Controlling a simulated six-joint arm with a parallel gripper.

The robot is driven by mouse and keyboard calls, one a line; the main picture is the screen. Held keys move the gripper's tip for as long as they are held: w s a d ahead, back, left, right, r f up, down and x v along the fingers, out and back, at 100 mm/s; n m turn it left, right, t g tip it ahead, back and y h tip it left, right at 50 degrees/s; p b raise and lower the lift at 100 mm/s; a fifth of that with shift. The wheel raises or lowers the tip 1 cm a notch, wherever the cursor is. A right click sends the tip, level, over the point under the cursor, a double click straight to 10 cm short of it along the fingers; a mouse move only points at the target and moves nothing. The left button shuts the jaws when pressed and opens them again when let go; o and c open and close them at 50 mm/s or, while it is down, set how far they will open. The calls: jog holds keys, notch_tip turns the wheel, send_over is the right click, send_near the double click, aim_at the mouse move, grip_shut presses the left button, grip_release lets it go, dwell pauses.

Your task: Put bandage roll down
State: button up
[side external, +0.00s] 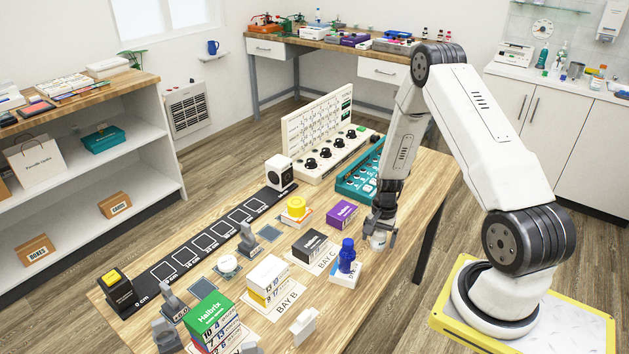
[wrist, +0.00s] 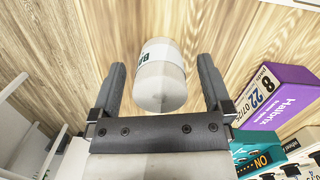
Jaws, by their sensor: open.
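The bandage roll (wrist: 160,82) is a pale, rounded cylinder with a partly readable dark label. In the wrist view it is between the two fingers of my gripper (wrist: 161,65), with a visible gap on each side. My gripper is open around it. In the side view my gripper (side external: 380,231) points down low over the right part of the wooden table (side external: 408,207), and the roll (side external: 378,241) shows pale between the fingers. It appears to be at the tabletop, but the fingers partly hide it and its contact is hard to see.
A purple box (side external: 342,214) and a teal panel (side external: 360,172) are close by to the left and behind. A dark box (side external: 309,244) is further left. Bare wood is to the right of my gripper.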

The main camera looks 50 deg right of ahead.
jog(key=shift+f, duration=0.7)
jog(key=shift+c, duration=0.2)
grip_shut()
jog(key=shift+r, duration=0.1)
jog(key=shift+r, duration=0.65)
jog(key=s+a+r, duration=0.7)
jog(key=s+r, duration=0.4)
jog(key=s, duration=0.1)
jog(key=shift+r, duration=0.25)
